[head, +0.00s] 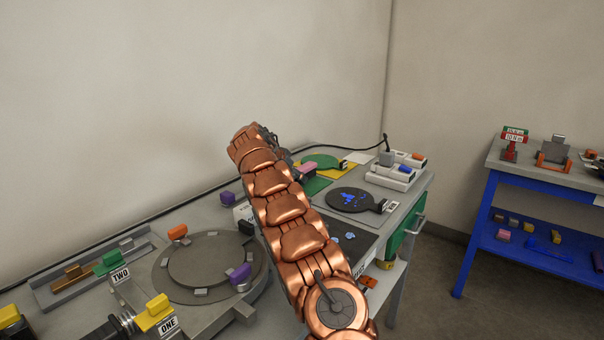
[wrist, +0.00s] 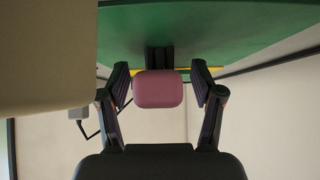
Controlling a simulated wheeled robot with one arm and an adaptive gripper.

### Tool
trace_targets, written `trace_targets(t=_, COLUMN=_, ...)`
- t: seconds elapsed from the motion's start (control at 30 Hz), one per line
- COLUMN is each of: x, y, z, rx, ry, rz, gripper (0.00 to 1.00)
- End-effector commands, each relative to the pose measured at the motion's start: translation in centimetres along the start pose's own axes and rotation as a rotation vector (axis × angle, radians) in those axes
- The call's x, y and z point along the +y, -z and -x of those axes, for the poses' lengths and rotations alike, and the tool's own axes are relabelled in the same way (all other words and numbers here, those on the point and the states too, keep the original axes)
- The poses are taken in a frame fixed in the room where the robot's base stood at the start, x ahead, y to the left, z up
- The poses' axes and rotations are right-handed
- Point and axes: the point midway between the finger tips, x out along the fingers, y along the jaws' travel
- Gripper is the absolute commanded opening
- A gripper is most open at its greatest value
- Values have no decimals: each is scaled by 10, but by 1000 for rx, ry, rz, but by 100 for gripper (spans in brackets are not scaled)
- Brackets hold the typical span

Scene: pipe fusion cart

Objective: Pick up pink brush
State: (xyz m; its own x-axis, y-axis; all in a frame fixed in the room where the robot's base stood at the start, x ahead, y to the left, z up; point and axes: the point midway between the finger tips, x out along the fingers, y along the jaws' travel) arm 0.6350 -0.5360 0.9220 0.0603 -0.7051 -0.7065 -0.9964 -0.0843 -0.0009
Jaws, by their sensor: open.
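The pink brush (head: 308,168) shows in the head view at the back of the cart, beside the green mat, partly hidden by my arm. In the wrist view its pink block (wrist: 159,88) is in the middle of the picture, with a dark part behind it. My gripper (wrist: 160,92) is open, with one finger on each side of the pink block. Small gaps show between the fingers and the block. In the head view my gripper (head: 280,153) is mostly hidden behind my arm at the brush.
A dark round plate with blue bits (head: 352,200) and a white box with coloured blocks (head: 390,178) stand to the right. A round grey fixture (head: 210,265) is at left. A pale surface (wrist: 45,60) fills the wrist view's upper left.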

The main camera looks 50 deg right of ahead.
Motion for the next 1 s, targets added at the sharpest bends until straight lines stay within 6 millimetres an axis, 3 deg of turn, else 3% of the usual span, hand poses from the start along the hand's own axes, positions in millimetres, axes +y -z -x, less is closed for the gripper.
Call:
trace_targets(t=0.1, x=0, y=-1, z=-9, rx=-2, ry=-1, rz=1, gripper=67)
trace_targets(t=0.37, x=0, y=-1, z=-10, rx=-1, ry=0, rz=1, gripper=65)
trace_targets(t=1.0, x=0, y=-1, z=-10, rx=-1, ry=-1, rz=1, gripper=1)
